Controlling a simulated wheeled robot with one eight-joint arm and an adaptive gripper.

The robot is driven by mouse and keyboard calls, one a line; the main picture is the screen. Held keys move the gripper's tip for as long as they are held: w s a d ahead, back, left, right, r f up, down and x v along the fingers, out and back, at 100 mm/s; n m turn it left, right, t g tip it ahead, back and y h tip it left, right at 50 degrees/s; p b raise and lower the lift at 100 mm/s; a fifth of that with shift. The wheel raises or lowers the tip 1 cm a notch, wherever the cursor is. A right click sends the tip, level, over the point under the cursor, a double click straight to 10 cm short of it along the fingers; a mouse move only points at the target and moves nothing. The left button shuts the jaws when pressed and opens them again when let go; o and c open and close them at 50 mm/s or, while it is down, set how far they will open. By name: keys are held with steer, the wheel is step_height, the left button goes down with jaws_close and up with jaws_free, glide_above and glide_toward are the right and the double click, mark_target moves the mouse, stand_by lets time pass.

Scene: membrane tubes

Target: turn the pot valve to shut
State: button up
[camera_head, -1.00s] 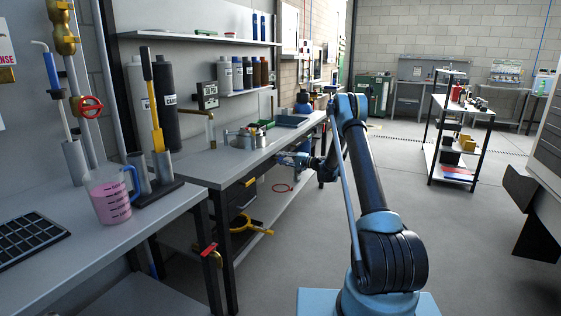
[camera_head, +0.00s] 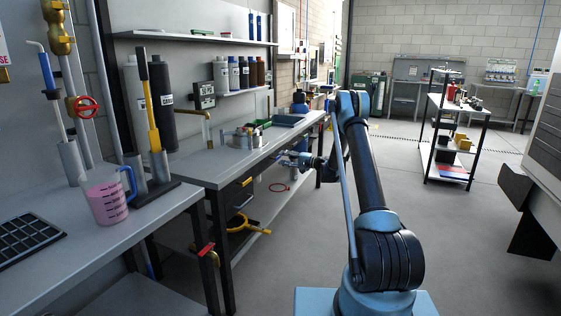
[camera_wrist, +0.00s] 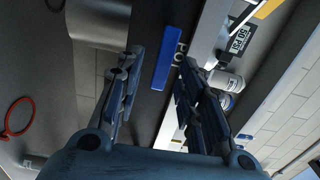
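In the wrist view a flat blue bar (camera_wrist: 176,58), like a lever handle, lies beside white letters starting "PO" on a dark surface. It is probably the pot valve's handle; the valve body cannot be made out. My gripper (camera_wrist: 159,62) is open, with one finger on each side of the view. The bar appears between the fingers, closer to the right one; whether they touch cannot be told. In the head view my gripper (camera_head: 290,159) is small, beside the front edge of the far workbench (camera_head: 196,172), and the blue bar is not clear there.
A red ring (camera_wrist: 17,117) shows left in the wrist view. A red-handled valve (camera_head: 206,249) and yellow lever (camera_head: 246,182) are at the bench fronts. A pink-filled beaker (camera_head: 106,198) stands on the near bench. Open floor (camera_head: 400,160) lies right of my arm.

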steer(key=v, duration=0.4)
steer(key=shift+d, duration=0.3)
steer(key=s+d+r+n+g+h, duration=0.15)
steer(key=s+r+h, duration=0.25)
steer(key=s+r, duration=0.7)
steer(key=s+d+r+n+g+h, duration=0.1)
steer(key=s+d+r+h, duration=0.15)
steer(key=s, duration=0.65)
steer(key=s+d+r+h, duration=0.1)
steer(key=s+d+r, duration=0.15)
steer(key=s, duration=0.65)
steer(key=s+d+f+h, duration=0.3)
steer(key=s+d, duration=0.2)
steer(key=s, duration=0.7)
steer(key=s+d+f+n+g+h, duration=0.1)
steer(key=s+d+f+h, duration=0.2)
steer(key=s, duration=1)
steer(key=s+d+f+h, duration=0.3)
steer(key=s+d+f, duration=0.2)
steer(key=s+d, duration=0.4)
steer(key=s, duration=0.4)
steer(key=shift+s+f, duration=0.2)
steer(key=shift+f, duration=0.05)
